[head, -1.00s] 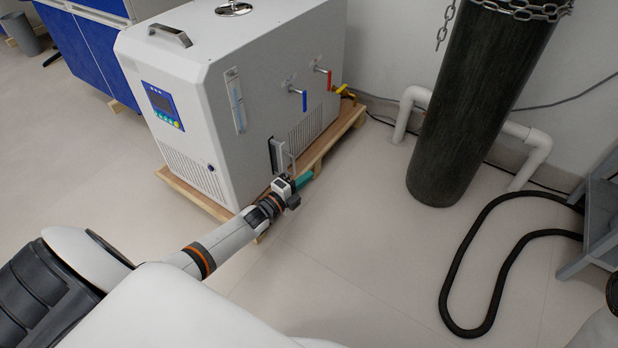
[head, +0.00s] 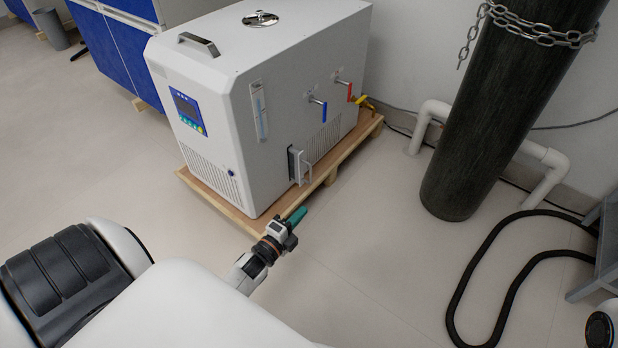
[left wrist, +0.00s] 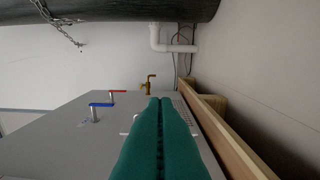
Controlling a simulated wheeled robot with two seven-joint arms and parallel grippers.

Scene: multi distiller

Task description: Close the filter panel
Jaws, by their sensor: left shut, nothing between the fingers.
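The white distiller (head: 290,85) stands on a wooden pallet. Its filter panel (head: 303,168) is a small pale plate with a handle, low on the side face. A dark gap or edge shows along its left, so it looks slightly ajar; I cannot tell exactly how far. My left gripper (head: 297,216), with teal fingers, is shut and empty, in front of the pallet edge and apart from the panel. In the left wrist view its closed fingers (left wrist: 161,140) point along the distiller's side and hide much of the panel area. My right gripper is not in view.
The pallet (head: 338,160) juts out below the panel. Blue (head: 318,101) and red (head: 344,83) valve handles stick out above it. A dark cylinder (head: 500,110) with a chain and a black hose (head: 480,258) are at right. The floor between is clear.

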